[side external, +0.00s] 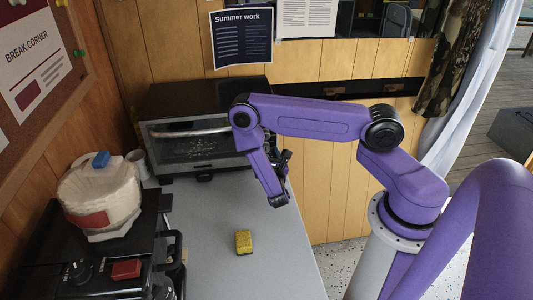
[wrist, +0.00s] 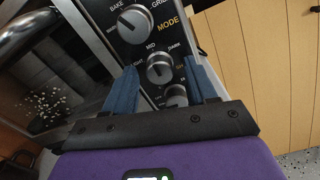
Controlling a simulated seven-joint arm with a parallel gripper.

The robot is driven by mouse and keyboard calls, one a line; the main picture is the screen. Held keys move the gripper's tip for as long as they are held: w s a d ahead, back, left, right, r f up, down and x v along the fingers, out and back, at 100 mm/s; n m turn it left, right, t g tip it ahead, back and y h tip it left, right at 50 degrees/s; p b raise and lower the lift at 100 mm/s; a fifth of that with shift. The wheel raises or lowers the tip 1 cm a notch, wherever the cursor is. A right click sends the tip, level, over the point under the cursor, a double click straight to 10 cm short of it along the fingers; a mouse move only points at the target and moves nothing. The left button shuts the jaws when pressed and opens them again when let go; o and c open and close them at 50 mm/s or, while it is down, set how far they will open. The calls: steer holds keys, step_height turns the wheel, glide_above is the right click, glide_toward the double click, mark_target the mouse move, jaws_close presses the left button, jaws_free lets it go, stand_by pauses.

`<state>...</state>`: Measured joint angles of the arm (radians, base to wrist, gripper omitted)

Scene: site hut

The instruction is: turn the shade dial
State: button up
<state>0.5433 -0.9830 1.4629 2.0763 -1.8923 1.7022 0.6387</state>
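The shade dial (wrist: 160,70) is a round silver-grey knob, the middle one on the black control panel of the toaster oven, with LIGHT, MID and DARK printed around it in the wrist view. My gripper (wrist: 159,64) is open, with one blue finger on each side of the shade dial in the picture. I cannot tell whether either finger touches it. In the side external view the toaster oven (side external: 190,152) stands at the back of the grey counter. My arm's end is at its right side and hides the panel and dials there.
The mode dial (wrist: 134,24) is above the shade dial, and another dial (wrist: 176,96) is below, partly hidden by my gripper. A yellow sponge (side external: 243,242) lies on the counter (side external: 215,215). A black appliance (side external: 110,255) with a wrapped bundle (side external: 100,195) stands at left.

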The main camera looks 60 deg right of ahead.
steer(key=v, duration=1.7)
steer(key=shift+s+a+r, duration=0.1)
steer(key=shift+s+a, duration=0.05)
steer(key=s+a+r+m+g+y, duration=0.2)
steer(key=s+r+m+g+y, duration=0.3)
steer(key=s+r, duration=0.3)
steer(key=s+a+r+m+g+y, duration=0.3)
steer(key=s+r+m+g+y, duration=0.3)
steer(key=r, duration=0.6)
steer(key=shift+s+r+g+y, duration=0.25)
steer(key=shift+s+g+y, duration=0.55)
steer(key=shift+s+y, duration=0.3)
